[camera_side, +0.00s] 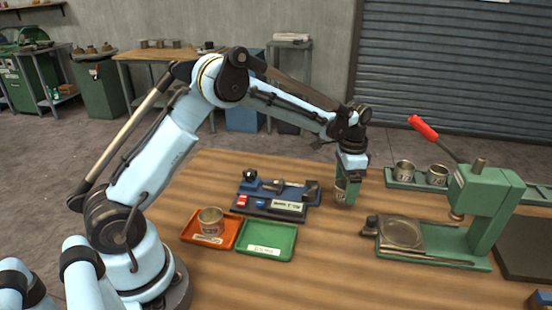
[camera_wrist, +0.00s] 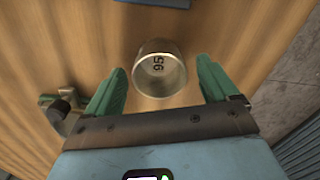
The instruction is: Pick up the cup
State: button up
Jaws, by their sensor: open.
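A metal cup (camera_wrist: 159,70) marked 95 shows in the wrist view, ahead of and between my green fingertips, with gaps on both sides. My gripper (camera_wrist: 158,85) is open and touches neither side of the cup there. In the side view my gripper (camera_side: 345,192) points down, low over the middle of the wooden table. A little of a cup seems to show by its fingers in the side view, but the fingers cover most of it. Another metal cup (camera_side: 210,221) stands in the orange tray (camera_side: 189,238).
A green tray (camera_side: 265,240) stands beside the orange one. A dark tool holder (camera_side: 268,208) is behind them. A green press (camera_side: 487,215) with a red handle stands at the right. Two metal cups (camera_side: 405,171) (camera_side: 437,175) sit on a green rack (camera_side: 462,191) behind it.

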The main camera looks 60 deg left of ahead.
jog(key=shift+f, duration=0.65)
jog(key=c, duration=1.1)
jog(key=shift+r, duration=0.2)
